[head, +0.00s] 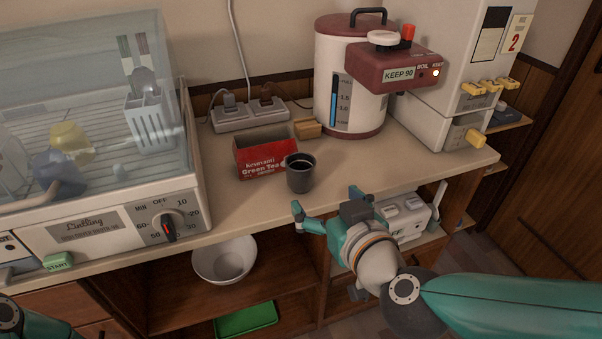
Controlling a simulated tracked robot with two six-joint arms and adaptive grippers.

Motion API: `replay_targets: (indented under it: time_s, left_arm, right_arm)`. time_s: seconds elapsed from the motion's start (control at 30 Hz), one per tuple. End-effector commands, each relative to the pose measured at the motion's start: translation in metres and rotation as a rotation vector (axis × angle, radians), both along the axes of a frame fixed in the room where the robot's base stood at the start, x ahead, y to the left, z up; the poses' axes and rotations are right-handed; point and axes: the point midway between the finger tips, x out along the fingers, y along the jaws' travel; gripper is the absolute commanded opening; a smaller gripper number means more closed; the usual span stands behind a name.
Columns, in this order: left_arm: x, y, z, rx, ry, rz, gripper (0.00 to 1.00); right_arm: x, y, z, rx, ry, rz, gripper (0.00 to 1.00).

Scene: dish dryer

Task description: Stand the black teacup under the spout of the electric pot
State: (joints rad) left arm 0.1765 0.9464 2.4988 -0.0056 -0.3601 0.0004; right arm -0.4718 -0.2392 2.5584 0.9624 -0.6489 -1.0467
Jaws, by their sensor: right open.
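The black teacup (300,174) stands upright on the counter, in front of the red green tea box. The electric pot (338,83) stands behind it to the right, a white cylinder with a dark red base and lid. Its dark red head (397,66) reaches out to the right and carries the controls; I cannot make out the spout itself. My right gripper (326,207) is open and empty at the counter's front edge, just right of and nearer than the cup, not touching it. Only a bit of my left arm shows at the bottom left corner; its gripper is out of view.
The green tea box (264,155), a small wooden block (307,128) and a power strip (250,115) lie behind the cup. A dish dryer (100,215) fills the left. A white dispenser (440,90) stands right of the pot. The counter between cup and pot is clear.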

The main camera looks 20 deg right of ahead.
Motion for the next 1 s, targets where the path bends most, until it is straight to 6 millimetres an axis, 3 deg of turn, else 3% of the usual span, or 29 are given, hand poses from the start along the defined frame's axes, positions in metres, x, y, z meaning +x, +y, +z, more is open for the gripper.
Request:
replay_targets:
  time_s: [0.47,0.57,0.87,1.0]
  left_arm:
    - [0.000,0.000,0.057,0.000,0.000,0.000,0.00]
    - [0.000,0.000,0.047,0.000,0.000,0.000,0.00]
    - [0.000,0.000,0.046,0.000,0.000,0.000,0.00]
    - [0.000,0.000,0.045,0.000,0.000,0.000,0.00]
  right_arm:
    - [0.057,0.001,-0.014,-0.001,0.008,-0.002,0.92]
    - [0.072,0.002,-0.024,0.003,0.001,-0.002,0.92]
    - [0.091,0.001,-0.028,0.002,0.001,-0.003,0.92]
    - [0.111,0.000,-0.031,0.001,0.001,-0.003,0.92]
